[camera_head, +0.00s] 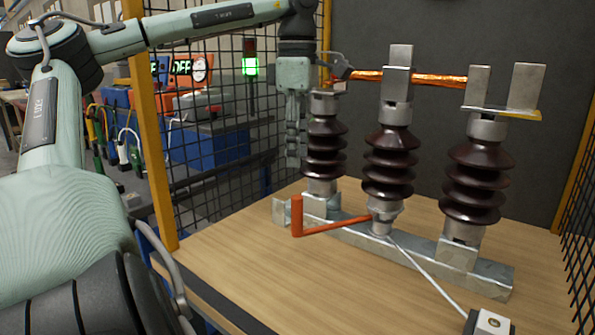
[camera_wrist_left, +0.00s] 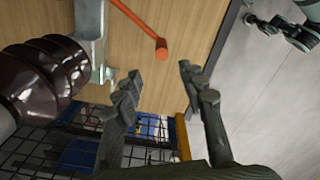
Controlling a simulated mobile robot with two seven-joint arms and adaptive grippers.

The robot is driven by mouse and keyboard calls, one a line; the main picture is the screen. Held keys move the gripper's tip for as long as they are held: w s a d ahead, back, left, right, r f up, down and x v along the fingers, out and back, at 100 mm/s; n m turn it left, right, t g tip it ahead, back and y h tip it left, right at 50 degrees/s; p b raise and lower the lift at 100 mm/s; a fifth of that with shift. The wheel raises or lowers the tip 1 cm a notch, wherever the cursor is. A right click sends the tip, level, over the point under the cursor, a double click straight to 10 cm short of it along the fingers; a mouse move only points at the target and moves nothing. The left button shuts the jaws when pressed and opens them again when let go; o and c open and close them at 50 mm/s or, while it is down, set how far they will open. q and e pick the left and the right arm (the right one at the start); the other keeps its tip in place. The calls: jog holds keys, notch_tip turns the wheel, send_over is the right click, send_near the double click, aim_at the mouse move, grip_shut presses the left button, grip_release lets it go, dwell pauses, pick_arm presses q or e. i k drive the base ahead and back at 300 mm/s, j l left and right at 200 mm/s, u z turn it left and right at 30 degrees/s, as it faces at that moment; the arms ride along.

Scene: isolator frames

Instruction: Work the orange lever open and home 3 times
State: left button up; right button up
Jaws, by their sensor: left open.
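The orange lever (camera_head: 335,225) runs left from the foot of the middle insulator (camera_head: 388,165), low over the bench, and ends in an upright orange grip (camera_head: 297,215). My left gripper (camera_head: 293,160) hangs fingers down above and behind that grip, beside the left insulator (camera_head: 324,150), apart from the lever. In the left wrist view its two fingers (camera_wrist_left: 160,74) are spread with nothing between them. The lever (camera_wrist_left: 138,20) shows there beyond the fingertips, its round end (camera_wrist_left: 161,48) facing the camera.
A copper bar (camera_head: 365,76) runs across the insulator tops to the metal plates on the right insulator (camera_head: 473,180). The insulators stand on a metal rail (camera_head: 410,258) on a wooden bench (camera_head: 230,250). A pale rod leads to a small box (camera_head: 488,323).

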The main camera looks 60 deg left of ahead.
aim_at(389, 173)
jog(key=k, duration=1.5)
